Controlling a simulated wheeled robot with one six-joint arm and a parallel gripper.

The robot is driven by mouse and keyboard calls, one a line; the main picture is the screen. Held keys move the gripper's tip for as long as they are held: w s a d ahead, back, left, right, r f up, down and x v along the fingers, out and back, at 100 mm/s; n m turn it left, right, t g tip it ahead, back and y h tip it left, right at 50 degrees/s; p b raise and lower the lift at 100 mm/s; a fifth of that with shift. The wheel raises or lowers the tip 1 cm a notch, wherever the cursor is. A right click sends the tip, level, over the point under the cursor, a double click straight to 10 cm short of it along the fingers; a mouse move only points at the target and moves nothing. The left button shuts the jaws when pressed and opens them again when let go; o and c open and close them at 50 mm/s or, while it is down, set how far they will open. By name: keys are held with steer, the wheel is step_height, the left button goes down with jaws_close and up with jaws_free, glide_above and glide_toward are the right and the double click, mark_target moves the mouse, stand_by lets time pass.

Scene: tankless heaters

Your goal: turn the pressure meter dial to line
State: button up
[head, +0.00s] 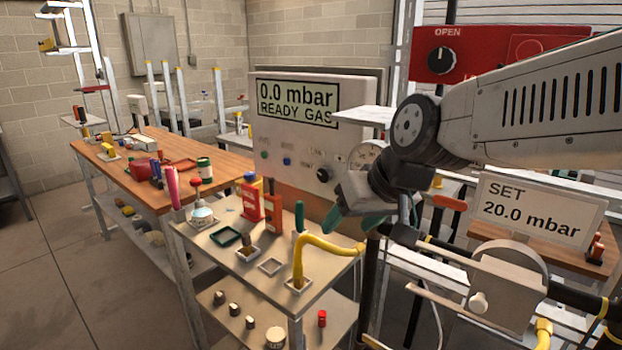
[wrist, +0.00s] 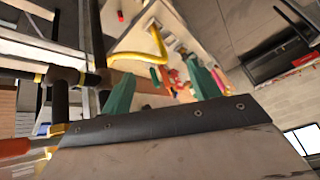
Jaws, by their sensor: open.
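The pressure meter (head: 273,136) is a pale panel in the head view. Its screen (head: 297,102) reads 0.0 mbar, READY GAS. A black dial (head: 323,174) with a white mark sits low at its right, beside small buttons. I cannot read the dial's labels clearly. A round gauge face (head: 363,156) is partly hidden behind my arm. My gripper (head: 350,222), with green fingers, is open and empty, below and right of the dial and apart from it. The wrist view shows the open fingers (wrist: 164,90) but not clearly the dial.
A small bench (head: 229,250) with red tools and a yellow hose (head: 316,243) lies below the panel. The hose passes close to my gripper. A sign (head: 538,211) reads SET 20.0 mbar. A red panel (head: 490,52) with a black knob is at upper right. Floor at left is clear.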

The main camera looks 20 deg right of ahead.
mark_target(322, 177)
steer(key=w+a+r+m+t+h, duration=0.1)
steer(key=w+a+r+m+t, duration=0.2)
steer(key=w, duration=0.9)
steer(key=w+a+t+h, duration=0.15)
steer(key=w+t, duration=0.35)
steer(key=w, duration=0.7)
steer(key=w+f+m+h, duration=0.3)
steer(key=w+m+h, duration=0.1)
steer(key=w+h, duration=0.15)
step_height(322, 177, down, 7)
steer(key=s+d+m+g+h, duration=0.2)
steer(key=m+g+h, duration=0.2)
steer(key=h, duration=0.5)
steer(key=x, duration=0.7)
steer(key=shift+w+d+r, duration=0.2)
steer(key=shift+d+r, duration=0.05)
steer(key=shift+r, duration=0.15)
steer(key=c, duration=1)
